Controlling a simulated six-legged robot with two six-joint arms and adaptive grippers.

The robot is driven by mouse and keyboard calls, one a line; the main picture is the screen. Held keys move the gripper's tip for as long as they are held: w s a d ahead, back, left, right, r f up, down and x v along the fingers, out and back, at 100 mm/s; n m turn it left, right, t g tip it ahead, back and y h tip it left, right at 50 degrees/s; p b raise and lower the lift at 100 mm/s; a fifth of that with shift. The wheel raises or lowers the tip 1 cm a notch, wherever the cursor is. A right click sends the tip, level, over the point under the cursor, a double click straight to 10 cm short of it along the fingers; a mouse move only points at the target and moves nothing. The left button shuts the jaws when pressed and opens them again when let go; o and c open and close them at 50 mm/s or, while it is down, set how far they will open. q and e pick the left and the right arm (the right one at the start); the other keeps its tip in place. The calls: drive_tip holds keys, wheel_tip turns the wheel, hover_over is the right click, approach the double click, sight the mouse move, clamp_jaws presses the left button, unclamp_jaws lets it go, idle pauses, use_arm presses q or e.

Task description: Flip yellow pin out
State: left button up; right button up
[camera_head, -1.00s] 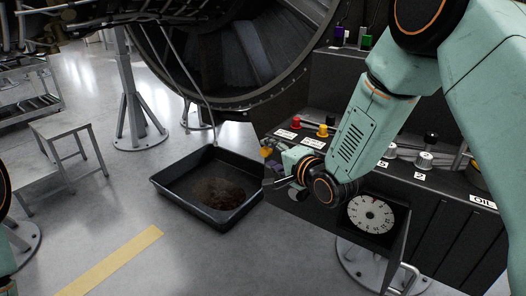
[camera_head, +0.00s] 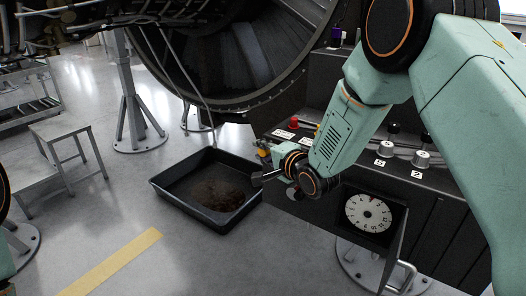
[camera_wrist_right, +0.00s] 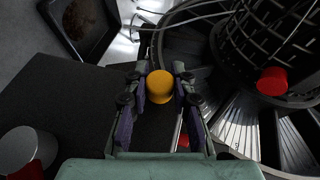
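In the right wrist view a round yellow cap (camera_wrist_right: 160,87), which looks like the yellow pin, sits between the fingers of my right gripper (camera_wrist_right: 160,76). A finger stands on each side of it, and I see no clear grip on it. In the head view my right gripper (camera_head: 262,177) reaches left past the console's front left corner, above the tray's right edge. A small yellow part (camera_head: 264,152) shows just above it there. I cannot tell if this is the same pin. My left gripper is out of view.
The dark console (camera_head: 440,185) carries a red knob (camera_head: 294,123), grey knobs and a numbered dial (camera_head: 368,214). A black tray (camera_head: 168,188) with dark stuff lies on the floor. The engine ring (camera_head: 300,75) stands behind. A red cap (camera_wrist_right: 272,81) shows right of the yellow one.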

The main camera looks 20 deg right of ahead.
clamp_jaws()
drive_tip(key=shift+s+a+f+p, duration=0.1)
drive_tip(key=shift+s+a+p, duration=0.4)
drive_tip(key=shift+a, duration=0.2)
drive_tip(key=shift+s, duration=0.1)
drive_tip(key=shift+o, duration=1.2)
unclamp_jaws()
drive_tip(key=o, duration=0.4)
drive_tip(key=shift+s+a, duration=0.1)
